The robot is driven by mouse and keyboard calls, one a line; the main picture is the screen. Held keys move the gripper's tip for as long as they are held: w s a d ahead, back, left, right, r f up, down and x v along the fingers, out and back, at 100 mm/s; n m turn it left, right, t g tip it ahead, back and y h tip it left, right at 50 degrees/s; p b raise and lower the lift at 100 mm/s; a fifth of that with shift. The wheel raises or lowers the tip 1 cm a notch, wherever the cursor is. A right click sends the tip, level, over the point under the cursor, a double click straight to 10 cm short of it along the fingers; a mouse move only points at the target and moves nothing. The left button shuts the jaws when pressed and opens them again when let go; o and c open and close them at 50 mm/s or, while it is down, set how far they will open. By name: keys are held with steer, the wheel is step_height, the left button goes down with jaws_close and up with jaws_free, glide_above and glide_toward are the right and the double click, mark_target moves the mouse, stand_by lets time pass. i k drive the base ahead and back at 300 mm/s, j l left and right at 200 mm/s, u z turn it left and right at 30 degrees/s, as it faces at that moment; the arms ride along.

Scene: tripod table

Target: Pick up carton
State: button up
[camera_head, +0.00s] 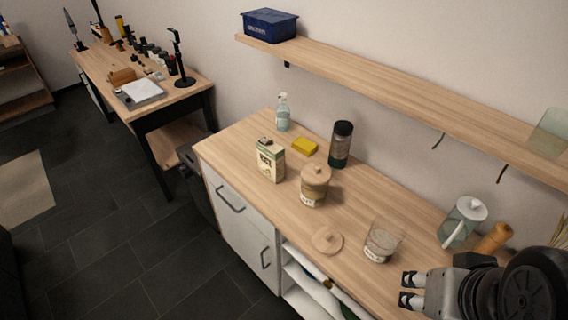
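The carton (270,161) is a small cream and green box with printed lettering. It stands upright on the left part of the wooden counter (233,146), near its front edge. My gripper (405,289) is at the lower right of the view, over the right part of the counter and well apart from the carton. Its two fingertips point left with a gap between them, and nothing shows between them.
A lidded jar (314,188) stands just right of the carton. Behind are a yellow sponge (305,146), a spray bottle (283,113) and a dark bottle (340,145). A wooden lid (327,240) and glass jar (381,242) lie toward my gripper. A shelf (400,83) overhangs the counter.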

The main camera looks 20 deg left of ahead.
mark_target(271, 154)
steer(key=i+j, duration=0.2)
steer(key=j, duration=0.2)
steer(key=i+j+u, duration=0.1)
steer(key=j, duration=0.35)
steer(key=i+j, duration=0.25)
steer(key=j, duration=0.15)
steer(key=i+j+u, duration=0.1)
steer(key=j, duration=0.3)
steer(key=i, duration=0.1)
